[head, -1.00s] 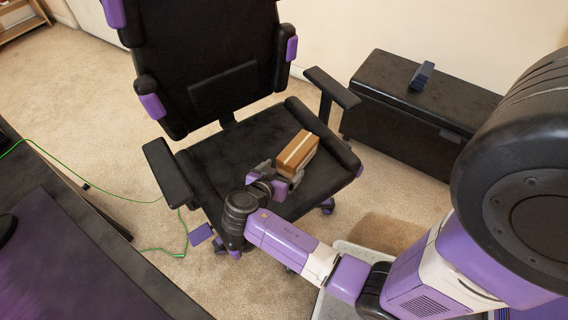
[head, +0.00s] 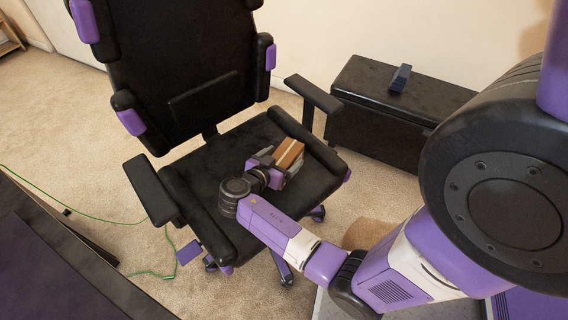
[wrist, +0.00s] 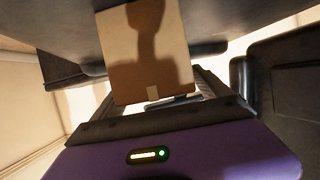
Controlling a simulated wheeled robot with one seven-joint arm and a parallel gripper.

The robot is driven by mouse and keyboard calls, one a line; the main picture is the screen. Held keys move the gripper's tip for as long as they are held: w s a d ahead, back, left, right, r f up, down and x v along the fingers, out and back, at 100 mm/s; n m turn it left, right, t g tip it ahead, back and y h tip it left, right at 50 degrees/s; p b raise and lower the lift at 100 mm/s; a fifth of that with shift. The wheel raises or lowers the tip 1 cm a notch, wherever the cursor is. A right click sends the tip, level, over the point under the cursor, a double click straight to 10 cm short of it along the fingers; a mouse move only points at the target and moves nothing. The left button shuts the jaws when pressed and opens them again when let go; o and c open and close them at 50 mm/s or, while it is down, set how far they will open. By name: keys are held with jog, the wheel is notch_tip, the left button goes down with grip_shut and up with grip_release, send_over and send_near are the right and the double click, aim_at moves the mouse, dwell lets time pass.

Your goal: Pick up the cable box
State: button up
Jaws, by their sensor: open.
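The cable box looks like a brown cardboard box with a pale tape strip (head: 288,153). It rests on the black chair seat (head: 222,150), near the right side of the seat. My gripper (head: 278,170) is low over the seat at the near side of the box. In the wrist view the box (wrist: 146,60) stands just ahead, with a dark shadow on its face. The open fingers (wrist: 160,112) reach toward it on both sides. Whether they touch the box I cannot tell.
The chair's armrests (head: 149,188) and tall backrest (head: 185,70) stand around the seat. A black chest (head: 375,125) with a small dark blue object (head: 400,77) on top stands behind right. A dark desk (head: 50,265) is at lower left. A green cable (head: 150,273) lies on the carpet.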

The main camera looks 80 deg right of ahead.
jog(key=shift+s+d+f, duration=0.15)
jog(key=shift+d+f, duration=0.05)
jog(key=shift+d, duration=0.25)
jog(key=c, duration=1.7)
jog(key=shift+o, duration=0.2)
jog(key=shift+r, duration=0.1)
